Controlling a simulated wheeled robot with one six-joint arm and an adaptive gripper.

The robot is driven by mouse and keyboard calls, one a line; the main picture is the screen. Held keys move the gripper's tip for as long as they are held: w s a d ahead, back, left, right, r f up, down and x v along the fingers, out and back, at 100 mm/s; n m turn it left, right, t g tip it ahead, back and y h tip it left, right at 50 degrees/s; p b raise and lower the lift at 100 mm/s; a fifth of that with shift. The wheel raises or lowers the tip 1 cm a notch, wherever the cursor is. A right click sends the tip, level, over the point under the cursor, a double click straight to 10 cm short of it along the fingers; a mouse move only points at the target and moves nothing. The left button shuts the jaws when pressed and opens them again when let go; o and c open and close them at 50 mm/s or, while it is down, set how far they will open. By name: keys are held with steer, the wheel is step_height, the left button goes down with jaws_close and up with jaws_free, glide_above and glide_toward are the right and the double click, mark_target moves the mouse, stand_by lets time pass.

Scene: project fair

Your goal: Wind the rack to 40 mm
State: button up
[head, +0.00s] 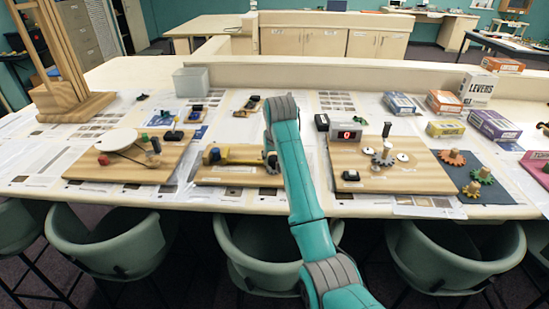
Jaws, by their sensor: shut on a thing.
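The rack device stands on a wooden board (225,179) in the middle of the table. It has a yellow bar (240,154) lying left to right and a dark blue and yellow block (212,156) at its left end. My gripper (272,162) is small, dark and partly hidden by my teal arm at the right end of the bar. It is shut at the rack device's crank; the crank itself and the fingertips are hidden. I cannot read any millimetre scale from here.
On the left is a board (133,160) with a white disc. On the right is a board (395,172) with gears and a red display (350,134) that seems to read 0. Several boxes (490,124) stand at the right back. Green chairs (110,240) line the front edge.

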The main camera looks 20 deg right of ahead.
steer(key=m+h, duration=0.1)
steer(key=m, duration=0.1)
steer(key=m+g+h, duration=0.1)
steer(key=m, duration=0.2)
steer(key=shift+a+m, duration=0.15)
steer(key=shift+m, duration=0.15)
steer(key=m+g+h, duration=0.1)
steer(key=m, duration=0.4)
steer(key=shift+w, duration=0.15)
steer(key=m+g, duration=0.1)
steer(key=m, duration=0.2)
steer(key=m+g+h, duration=0.1)
steer(key=m, duration=0.1)
steer(key=shift+w+m, duration=0.1)
steer(key=shift+m, duration=0.3)
steer(key=m+g, duration=0.2)
steer(key=m, duration=0.3)
steer(key=shift+w, duration=0.1)
steer(key=o, duration=1.1)
